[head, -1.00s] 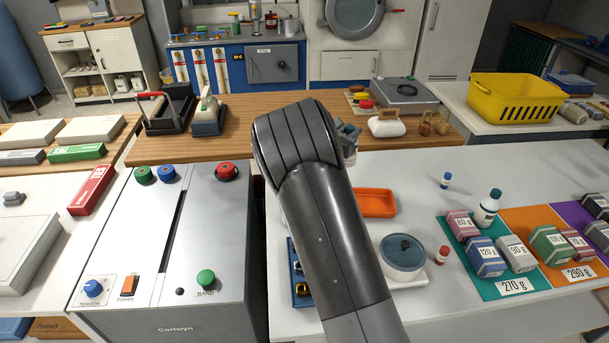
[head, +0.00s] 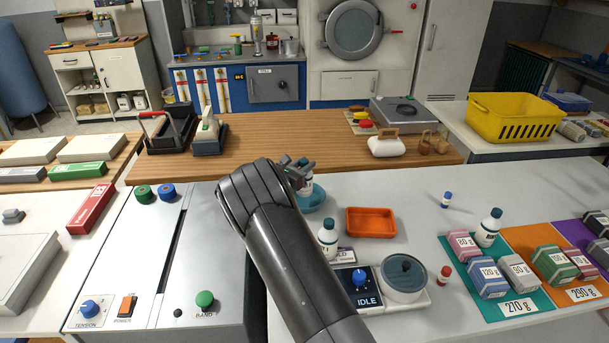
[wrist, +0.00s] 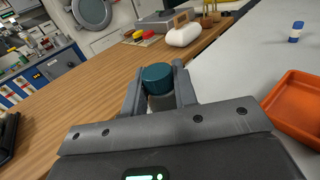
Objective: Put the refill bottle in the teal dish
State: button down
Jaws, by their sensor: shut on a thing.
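My gripper (head: 304,176) is shut on a white refill bottle (head: 306,188) with a dark teal cap. In the wrist view the cap (wrist: 157,77) shows between the two fingers. The bottle is upright, at the teal dish (head: 313,204) on the white counter. Its lower end shows over the dish; I cannot tell whether it touches the bottom. My arm hides part of the dish. Two similar bottles stand apart: one (head: 327,240) in front of the dish beside my arm, one (head: 489,229) at the right on a teal mat.
An orange tray (head: 371,236) lies right of the dish, also in the wrist view (wrist: 299,106). A scale-like device with a round lidded pan (head: 404,279) stands in front. Small blue (head: 446,199) and red (head: 444,275) vials stand right. A raised wooden counter (head: 260,135) lies behind.

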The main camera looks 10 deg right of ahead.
jog(key=shift+f, duration=1.85)
jog(key=shift+f, duration=0.1)
jog(key=c, duration=1.1)
grip_release()
jog(key=shift+f, duration=0.1)
jog(key=shift+c, duration=0.2)
jog(key=shift+s+a, duration=0.1)
jog(key=v, duration=1.1)
jog(key=shift+s+a, duration=0.2)
jog(key=shift+s, duration=0.05)
